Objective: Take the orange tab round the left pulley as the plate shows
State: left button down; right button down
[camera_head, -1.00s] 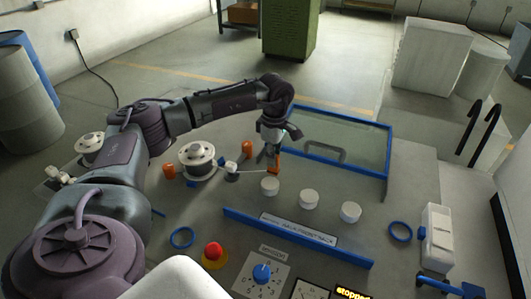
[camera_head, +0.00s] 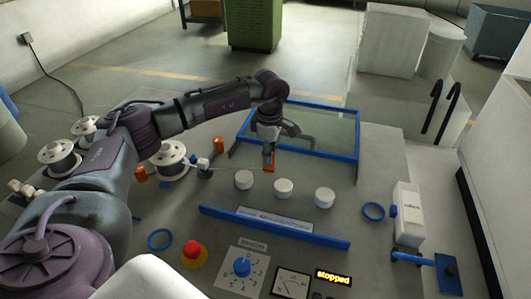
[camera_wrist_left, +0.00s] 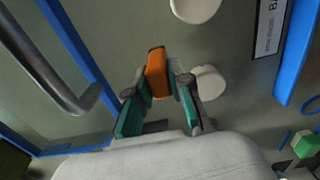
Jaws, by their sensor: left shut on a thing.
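My left gripper (camera_head: 268,158) is shut on the orange tab (camera_head: 268,167), behind the row of three white pulleys. The tab also shows between the teal-padded fingers in the left wrist view (camera_wrist_left: 156,72). A thin pale wire runs from the tab leftward toward the guide by the spool. The left pulley (camera_head: 244,180) is in front and to the left of the tab; the middle pulley (camera_head: 283,187) is in front and to the right. The right pulley (camera_head: 324,197) is farther off.
A blue-framed clear panel (camera_head: 330,130) stands behind the gripper. A blue rail (camera_head: 320,238) runs in front of the pulleys. A wire spool (camera_head: 168,160) and orange posts stand left. A red stop button (camera_head: 193,250), blue knob (camera_head: 242,266) and display reading "stopped" (camera_head: 333,278) are nearer.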

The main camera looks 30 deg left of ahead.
pick_arm(q)
jog(key=shift+s+d+p, duration=0.25)
jog(key=shift+s+p, duration=0.1)
jog(key=shift+s, duration=0.6)
jog(key=shift+s+d, duration=0.25)
jog(key=shift+s, duration=0.5)
jog(key=shift+s+d, duration=0.2)
jog(key=shift+s, duration=0.55)
jog(key=shift+s+d+p, duration=0.15)
jog(key=shift+s+p, duration=0.05)
jog(key=shift+s, duration=0.3)
jog(key=shift+s+d+p, duration=0.15)
jog(key=shift+s, duration=0.35)
